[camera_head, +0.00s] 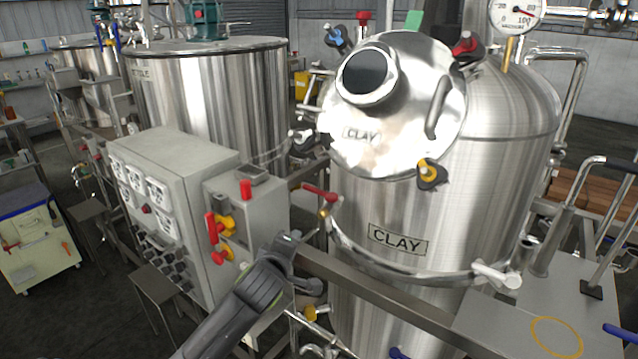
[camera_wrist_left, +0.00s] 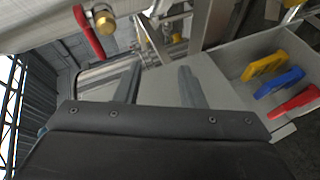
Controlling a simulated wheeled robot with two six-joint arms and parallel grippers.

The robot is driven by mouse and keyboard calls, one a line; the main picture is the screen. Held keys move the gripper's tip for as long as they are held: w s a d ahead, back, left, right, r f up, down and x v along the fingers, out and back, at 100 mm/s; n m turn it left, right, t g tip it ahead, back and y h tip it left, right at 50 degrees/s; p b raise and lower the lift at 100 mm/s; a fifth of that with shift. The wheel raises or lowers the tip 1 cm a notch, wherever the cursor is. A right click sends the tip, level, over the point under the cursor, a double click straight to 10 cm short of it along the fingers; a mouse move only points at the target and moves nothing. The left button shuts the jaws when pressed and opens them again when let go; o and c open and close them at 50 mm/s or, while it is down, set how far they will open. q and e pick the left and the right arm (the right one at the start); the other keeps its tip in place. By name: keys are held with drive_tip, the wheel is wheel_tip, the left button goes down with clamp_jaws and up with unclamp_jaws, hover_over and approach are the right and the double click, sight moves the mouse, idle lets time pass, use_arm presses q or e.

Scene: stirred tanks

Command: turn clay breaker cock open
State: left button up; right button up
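The steel tank (camera_head: 480,190) marked CLAY stands right of centre in the head view. A small cock with a red lever (camera_head: 320,192) and brass fitting (camera_head: 325,212) sits at the tank's left side. No label on it is readable. In the left wrist view its red lever (camera_wrist_left: 88,34) and brass end (camera_wrist_left: 103,20) are at the upper left, beyond the fingertips. My left gripper (camera_head: 303,262) is below and left of the cock, apart from it. Its two fingers (camera_wrist_left: 160,86) are spread with nothing held between them. My right gripper is not in view.
A grey control box (camera_head: 253,215) with red and yellow switches stands left of the gripper. A steel rail (camera_head: 380,287) runs in front of the tank. In the wrist view a grey tray (camera_wrist_left: 232,58) holds yellow, blue and red pieces. A pale table (camera_head: 500,325) is at the right.

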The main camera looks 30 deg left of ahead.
sight(313, 191)
use_arm(q)
wheel_tip(313, 191, up, 10)
drive_tip(key=s+d+n+t, duration=0.1)
drive_tip(key=d+n+t, duration=0.1)
drive_tip(key=p+x, duration=0.1)
drive_tip(key=x, duration=0.4)
drive_tip(key=p+x, duration=0.2)
drive_tip(key=x, duration=0.3)
drive_tip(key=f+p+x, duration=0.1)
drive_tip(key=x, duration=0.4)
drive_tip(key=shift+p, duration=0.4)
drive_tip(key=shift+f+x, duration=0.2)
drive_tip(key=shift+x, duration=0.85)
drive_tip(key=shift+c, duration=0.5)
drive_tip(key=shift+s, duration=0.1)
clamp_jaws()
